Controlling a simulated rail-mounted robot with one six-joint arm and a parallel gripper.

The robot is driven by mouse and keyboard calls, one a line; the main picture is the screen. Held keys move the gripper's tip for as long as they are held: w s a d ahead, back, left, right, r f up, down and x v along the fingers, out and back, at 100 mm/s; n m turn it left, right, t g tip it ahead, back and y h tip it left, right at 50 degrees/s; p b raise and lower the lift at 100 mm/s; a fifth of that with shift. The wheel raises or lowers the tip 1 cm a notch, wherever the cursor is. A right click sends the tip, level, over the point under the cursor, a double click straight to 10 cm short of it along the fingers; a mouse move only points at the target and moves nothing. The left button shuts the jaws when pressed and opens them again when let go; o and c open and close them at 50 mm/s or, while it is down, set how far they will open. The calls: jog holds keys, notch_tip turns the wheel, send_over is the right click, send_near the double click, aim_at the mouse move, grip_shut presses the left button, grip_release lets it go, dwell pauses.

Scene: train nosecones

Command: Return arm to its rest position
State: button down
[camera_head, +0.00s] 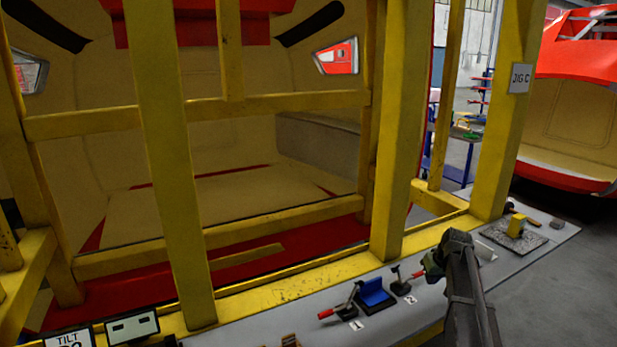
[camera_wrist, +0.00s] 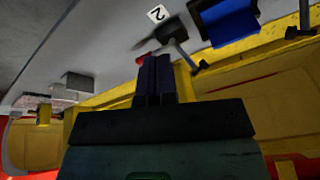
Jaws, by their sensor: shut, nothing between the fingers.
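My arm (camera_head: 468,290) reaches over the right part of the grey ledge in the head view, its end beside the toggle clamp (camera_head: 401,284) at label 2. In the wrist view my gripper (camera_wrist: 155,60) has its two dark fingers together with nothing between them. The red handle tip of clamp 2 shows just left of the fingertips in the wrist view (camera_wrist: 142,58); I cannot tell whether they touch. In the head view that red tip (camera_head: 417,275) lies just left of my arm's end, where the fingers are hard to make out.
Yellow jig posts (camera_head: 402,130) and beams stand behind the ledge (camera_head: 545,240). A blue block (camera_head: 375,293) and a red-handled clamp (camera_head: 345,305) at label 1 are left of clamp 2. A plate with a yellow block (camera_head: 517,226) lies to the right. Open floor lies front right.

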jog(key=s+a+f+g, duration=0.1)
jog(key=s+a+g, duration=0.1)
jog(key=s+a, duration=1)
jog(key=s+a+f+g+h+b, duration=0.1)
jog(key=s+a, duration=1.2)
jog(key=s, duration=0.2)
jog(key=shift+s+f+g, duration=0.25)
jog(key=shift+s+g, duration=0.15)
